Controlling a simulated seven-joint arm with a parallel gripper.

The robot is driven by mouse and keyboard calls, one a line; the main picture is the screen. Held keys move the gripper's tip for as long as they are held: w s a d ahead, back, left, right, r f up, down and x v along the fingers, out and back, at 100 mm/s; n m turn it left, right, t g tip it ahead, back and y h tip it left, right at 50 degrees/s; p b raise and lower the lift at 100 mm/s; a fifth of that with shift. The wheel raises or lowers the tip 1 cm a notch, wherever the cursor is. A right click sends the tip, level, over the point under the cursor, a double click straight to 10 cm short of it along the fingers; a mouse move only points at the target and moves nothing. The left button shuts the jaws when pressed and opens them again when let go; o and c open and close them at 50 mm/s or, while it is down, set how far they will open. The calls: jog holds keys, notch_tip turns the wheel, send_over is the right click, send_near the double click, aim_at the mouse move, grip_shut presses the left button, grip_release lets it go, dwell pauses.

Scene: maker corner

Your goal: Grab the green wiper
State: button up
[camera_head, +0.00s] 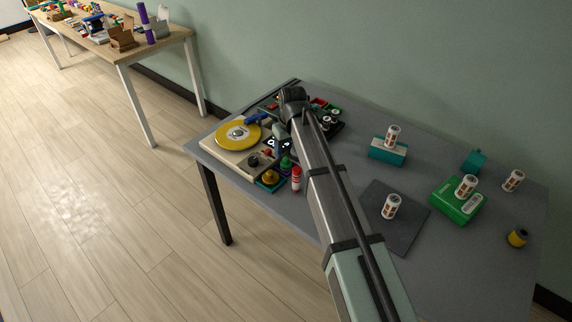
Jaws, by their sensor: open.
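No thing shows clearly as the green wiper. Green candidates are a teal block with a paler top (387,153), which has a small printed cylinder (392,137) standing on it, and a small teal piece (474,160) at the table's back right. A flat green box (453,205) with a label also lies on the right, with another such cylinder on it. My arm reaches over the grey table from the bottom. My gripper (280,144) is small and partly hidden at its far end, over the cluttered left part, apart from these green things. It is open.
A turntable with a yellow disc (238,134), a red bottle (296,179) and small coloured parts crowd the left of the grey table (420,275). A dark mat (408,236) bears a cylinder. A yellow spool (517,237) lies at right. A wooden table (165,38) stands far left.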

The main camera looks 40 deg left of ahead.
aim_at(286, 158)
jog(key=shift+w+a+f, duration=0.1)
jog(key=shift+a+f, duration=0.1)
jog(key=shift+f, duration=0.9)
jog(key=shift+w+a+f, duration=0.15)
jog(key=shift+f, duration=1)
jog(key=shift+w+a+f, duration=0.1)
jog(key=shift+a+f, duration=0.1)
jog(key=shift+f, duration=0.9)
jog(key=c, duration=0.8)
jog(key=shift+r, duration=0.15)
